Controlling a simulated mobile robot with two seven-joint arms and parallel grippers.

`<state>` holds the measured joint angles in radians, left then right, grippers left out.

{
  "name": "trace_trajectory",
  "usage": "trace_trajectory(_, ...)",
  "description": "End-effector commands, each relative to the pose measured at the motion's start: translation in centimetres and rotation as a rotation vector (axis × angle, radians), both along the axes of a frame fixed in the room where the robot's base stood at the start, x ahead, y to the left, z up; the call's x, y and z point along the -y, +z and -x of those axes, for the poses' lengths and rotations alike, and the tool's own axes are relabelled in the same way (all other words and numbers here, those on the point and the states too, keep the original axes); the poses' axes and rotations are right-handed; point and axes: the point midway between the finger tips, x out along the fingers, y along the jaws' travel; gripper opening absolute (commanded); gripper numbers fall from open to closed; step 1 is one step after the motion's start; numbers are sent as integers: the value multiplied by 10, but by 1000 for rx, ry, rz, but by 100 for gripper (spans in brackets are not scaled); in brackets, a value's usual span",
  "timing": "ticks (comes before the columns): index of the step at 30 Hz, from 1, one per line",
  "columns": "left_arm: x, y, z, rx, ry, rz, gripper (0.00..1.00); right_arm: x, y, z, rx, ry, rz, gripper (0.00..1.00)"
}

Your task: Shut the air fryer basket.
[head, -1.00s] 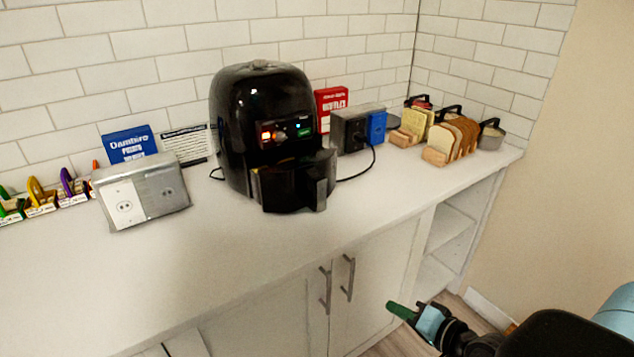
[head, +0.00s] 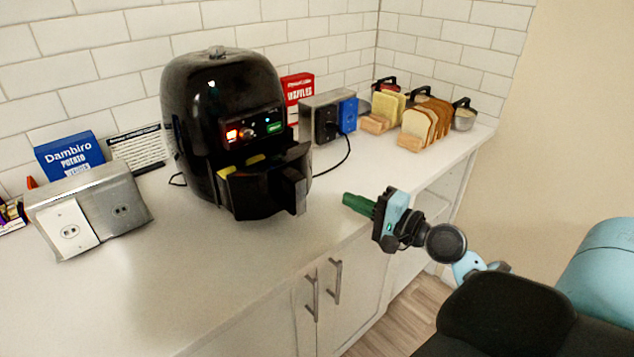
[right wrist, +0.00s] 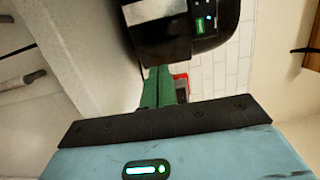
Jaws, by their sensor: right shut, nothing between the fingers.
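The black air fryer (head: 215,100) stands on the white counter against the tiled wall in the head view. Its basket (head: 262,190) is pulled partly out at the front, and yellow pieces show at its open top. The basket handle (head: 294,188) sticks out towards the front right. My right gripper (head: 348,202), with green fingers, is shut and empty, right of the handle and apart from it, by the counter's front edge. In the right wrist view the green fingers (right wrist: 155,88) point towards the air fryer (right wrist: 165,45). My left gripper is not in view.
A metal outlet box (head: 85,205) stands left of the fryer, with a blue box (head: 68,156) behind it. Another outlet box (head: 318,117) with a cord is to the right, before bread in a rack (head: 425,125). The counter's front (head: 190,270) is clear.

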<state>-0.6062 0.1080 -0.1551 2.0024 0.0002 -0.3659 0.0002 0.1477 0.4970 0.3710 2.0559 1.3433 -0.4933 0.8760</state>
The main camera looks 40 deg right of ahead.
Motion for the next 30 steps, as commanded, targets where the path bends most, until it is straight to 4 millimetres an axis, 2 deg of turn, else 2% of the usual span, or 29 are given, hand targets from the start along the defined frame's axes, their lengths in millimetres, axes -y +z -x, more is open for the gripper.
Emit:
trace_trajectory(1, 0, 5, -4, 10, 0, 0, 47, -3, 5, -10, 6, 1, -4, 0)
trace_trajectory(9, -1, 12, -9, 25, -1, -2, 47, -15, 3, -55, 4, 0, -2, 0)
trace_trajectory(15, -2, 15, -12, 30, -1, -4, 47, -23, 2, -82, 2, 1, -1, 0)
trace_trajectory(21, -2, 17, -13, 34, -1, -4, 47, -27, 0, -96, 0, 0, 0, 0)
trace_trajectory(30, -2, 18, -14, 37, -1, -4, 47, -28, 0, -98, -1, 1, 0, 0)
